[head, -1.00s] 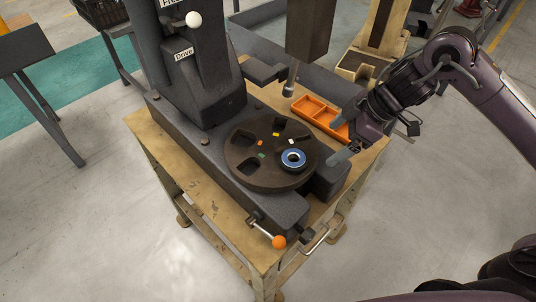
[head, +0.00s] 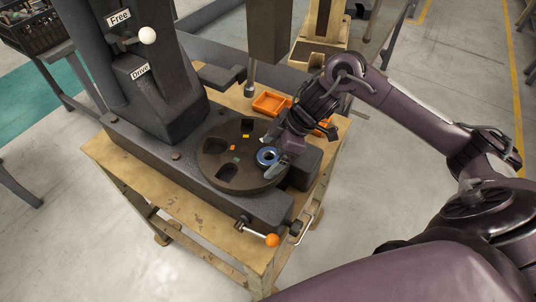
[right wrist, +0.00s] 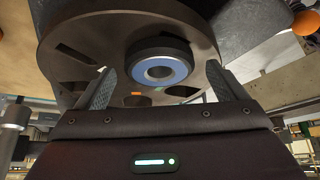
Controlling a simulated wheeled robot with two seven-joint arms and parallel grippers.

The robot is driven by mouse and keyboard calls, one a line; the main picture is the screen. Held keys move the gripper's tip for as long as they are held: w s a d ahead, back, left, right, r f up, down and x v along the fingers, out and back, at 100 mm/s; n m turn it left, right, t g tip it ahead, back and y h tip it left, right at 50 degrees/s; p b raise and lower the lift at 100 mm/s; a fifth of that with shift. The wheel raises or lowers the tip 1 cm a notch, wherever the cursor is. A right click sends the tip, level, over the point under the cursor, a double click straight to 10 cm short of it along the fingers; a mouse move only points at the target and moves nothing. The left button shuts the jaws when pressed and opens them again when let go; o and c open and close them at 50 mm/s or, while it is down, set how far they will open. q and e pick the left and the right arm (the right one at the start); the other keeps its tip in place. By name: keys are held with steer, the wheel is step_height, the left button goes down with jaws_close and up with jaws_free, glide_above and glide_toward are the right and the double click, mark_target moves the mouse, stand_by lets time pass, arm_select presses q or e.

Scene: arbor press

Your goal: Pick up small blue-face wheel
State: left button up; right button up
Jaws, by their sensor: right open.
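My left gripper is not in view.
The press column (head: 145,80) stands behind the plate. A lever with an orange knob (head: 272,240) sticks out in front. An orange tray (head: 271,103) sits behind my right gripper, partly hidden. The wooden bench top (head: 150,190) is clear at the front left.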

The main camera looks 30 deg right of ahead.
steer(key=shift+f, duration=0.1)
steer(key=shift+c, duration=0.5)
steer(key=c, duration=1)
steer(key=shift+c, duration=0.2)
